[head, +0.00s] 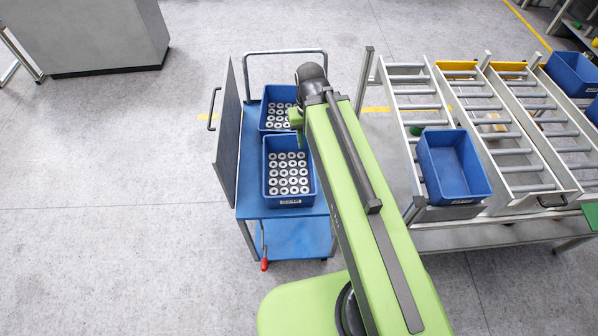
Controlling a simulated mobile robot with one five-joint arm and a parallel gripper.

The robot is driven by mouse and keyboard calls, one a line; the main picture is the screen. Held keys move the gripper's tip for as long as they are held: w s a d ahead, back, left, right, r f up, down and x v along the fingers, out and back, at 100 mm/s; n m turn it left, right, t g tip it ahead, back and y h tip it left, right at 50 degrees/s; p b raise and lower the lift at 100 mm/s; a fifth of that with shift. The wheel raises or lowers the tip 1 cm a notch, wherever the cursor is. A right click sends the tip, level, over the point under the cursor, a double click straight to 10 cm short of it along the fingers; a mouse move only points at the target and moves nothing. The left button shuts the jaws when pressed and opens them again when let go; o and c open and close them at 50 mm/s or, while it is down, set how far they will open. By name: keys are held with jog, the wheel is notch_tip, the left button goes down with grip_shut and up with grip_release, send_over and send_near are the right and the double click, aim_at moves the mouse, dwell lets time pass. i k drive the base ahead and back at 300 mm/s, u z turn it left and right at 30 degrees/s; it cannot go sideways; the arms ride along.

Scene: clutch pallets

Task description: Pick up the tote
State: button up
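Two blue totes stand on the blue cart (240,180). The nearer cart tote (285,201) holds rows of grey ring-shaped parts and has a white label on its front. The farther cart tote (266,125) also holds rings and is partly covered by my green arm. Another blue tote (458,170) sits at the near end of the left roller lane and looks empty. My arm reaches over the right side of the cart, and its far end bends down beside the totes. My gripper's fingers are hidden behind the arm.
The cart has a raised dark side panel (229,133) on the left and a rail handle (284,54) at the back. The roller rack (520,150) fills the right, with more blue totes (573,73) at its back.

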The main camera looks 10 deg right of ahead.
aim_at(290, 181)
jog(key=z, duration=1.65)
jog(key=k, duration=1.55)
jog(key=u, duration=2)
jog(key=i, duration=1)
jog(key=u, duration=0.05)
